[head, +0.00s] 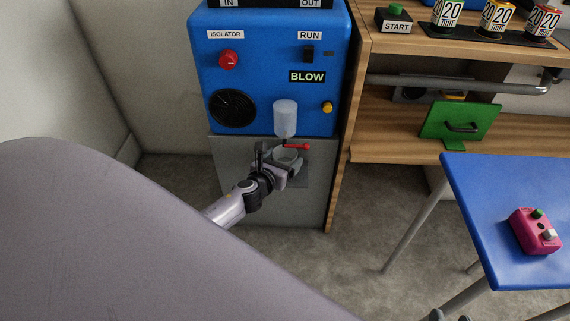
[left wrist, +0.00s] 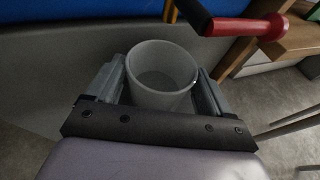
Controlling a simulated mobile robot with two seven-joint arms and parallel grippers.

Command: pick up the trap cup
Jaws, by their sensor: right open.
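The trap cup (head: 287,156) is a pale translucent open cup below the clear bowl (head: 285,118) on the front of the blue machine. It is upright and looks empty in the left wrist view (left wrist: 161,78). My left gripper (head: 281,166) has one finger on each side of the cup, and both fingers appear to press against its wall in the left wrist view (left wrist: 162,92). A red-handled lever (head: 298,146) sits just above the cup. Only the dark tips of my right gripper (head: 450,316) show at the bottom edge; they are apart with nothing seen between them.
The blue machine (head: 270,60) has a red isolator knob, a run switch and a yellow button. A wooden bench (head: 420,148) stands to its right, with a green panel (head: 460,122). A blue table (head: 480,215) carries a pink button box (head: 535,232). The floor between is clear.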

